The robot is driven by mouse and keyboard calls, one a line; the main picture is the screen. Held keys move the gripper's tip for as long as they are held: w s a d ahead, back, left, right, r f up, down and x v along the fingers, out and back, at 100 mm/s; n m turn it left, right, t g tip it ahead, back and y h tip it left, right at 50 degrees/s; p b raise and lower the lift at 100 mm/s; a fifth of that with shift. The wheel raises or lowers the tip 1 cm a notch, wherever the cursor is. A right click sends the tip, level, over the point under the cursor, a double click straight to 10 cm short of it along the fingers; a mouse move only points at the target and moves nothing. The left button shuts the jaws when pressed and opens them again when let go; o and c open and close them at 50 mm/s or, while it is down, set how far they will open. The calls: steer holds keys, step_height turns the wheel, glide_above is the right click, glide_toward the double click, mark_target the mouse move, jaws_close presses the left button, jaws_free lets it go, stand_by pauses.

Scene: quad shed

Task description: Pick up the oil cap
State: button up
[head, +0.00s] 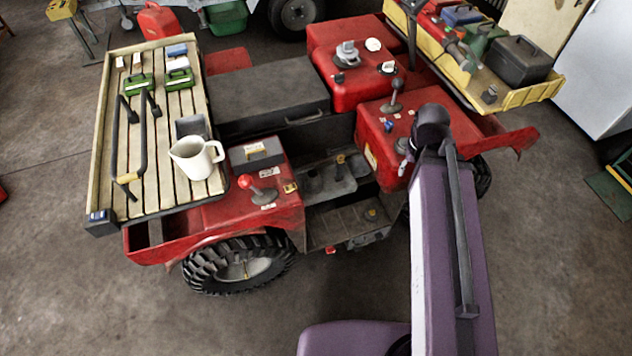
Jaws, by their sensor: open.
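I cannot tell for certain which part is the oil cap. A small round dark cap with a yellowish top (370,214) sits low in the open middle bay of the red quad vehicle. A grey cap-like fitting (347,53) and a round white cap (373,44) sit on the red panel at the vehicle's far side. My purple arm rises in front of the vehicle's right part and hides some of it. My gripper is not in view.
A slatted wooden rack (148,200) carries a white jug (197,157), green boxes and a black bar handle. A red-knobbed lever (246,182) and a grey lever (391,96) stand up from the vehicle. A yellow tray (530,96) holds tools. Floor in front is clear.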

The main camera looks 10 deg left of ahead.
steer(key=shift+f, duration=0.1)
stand_by(0.5)
step_height(320, 180, down, 2)
steer(key=b, duration=0.2)
steer(key=shift+f+b, duration=0.25)
steer(key=shift+b, duration=0.05)
steer(key=shift+o, duration=0.2)
steer(key=shift+a, duration=0.15)
